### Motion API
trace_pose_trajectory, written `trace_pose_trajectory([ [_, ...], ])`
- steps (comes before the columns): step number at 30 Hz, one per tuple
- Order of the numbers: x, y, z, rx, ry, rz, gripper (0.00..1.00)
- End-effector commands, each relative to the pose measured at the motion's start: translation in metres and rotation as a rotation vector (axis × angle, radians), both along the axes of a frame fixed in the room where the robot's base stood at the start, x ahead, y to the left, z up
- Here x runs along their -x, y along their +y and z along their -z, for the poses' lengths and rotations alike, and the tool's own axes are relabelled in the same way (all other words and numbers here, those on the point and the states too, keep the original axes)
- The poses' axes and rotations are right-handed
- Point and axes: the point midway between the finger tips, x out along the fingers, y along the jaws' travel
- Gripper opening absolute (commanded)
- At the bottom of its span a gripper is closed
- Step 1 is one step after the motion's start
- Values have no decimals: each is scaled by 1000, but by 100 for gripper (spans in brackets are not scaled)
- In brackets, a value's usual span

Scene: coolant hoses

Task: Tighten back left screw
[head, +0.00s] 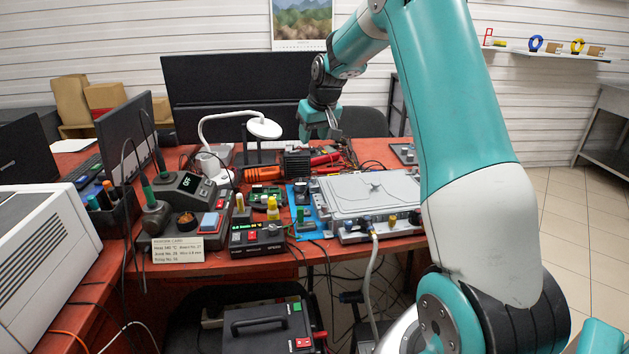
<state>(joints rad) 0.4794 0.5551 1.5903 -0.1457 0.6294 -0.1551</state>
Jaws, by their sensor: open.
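My gripper (338,138) hangs from the arm over the back part of the red table, pointing down. It is open, and nothing shows between its fingers. A flat light grey housing (365,188) lies on the table to the right of centre, nearer to me than the gripper. Connectors show on its front side, and a pale hose (374,262) hangs from there over the table edge. The gripper is above and behind the housing's back left area. The single screws are too small to make out, and I cannot tell whether the gripper touches anything.
A soldering station (186,190), a black meter (257,238) and a blue mat (297,226) crowd the table's left and front.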

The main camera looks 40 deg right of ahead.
Motion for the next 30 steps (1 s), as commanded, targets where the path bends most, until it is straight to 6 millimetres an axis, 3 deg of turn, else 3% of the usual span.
trace_pose_trajectory([
  [1,-2,-19,8,9,-3,29,47],
  [3,-3,-35,13,19,-6,52,47],
  [6,-5,-46,20,24,-6,68,47],
  [11,-13,-48,39,24,-5,68,47],
  [24,-50,-57,131,24,-6,66,47],
  [30,-62,-61,161,24,-7,66,47],
])
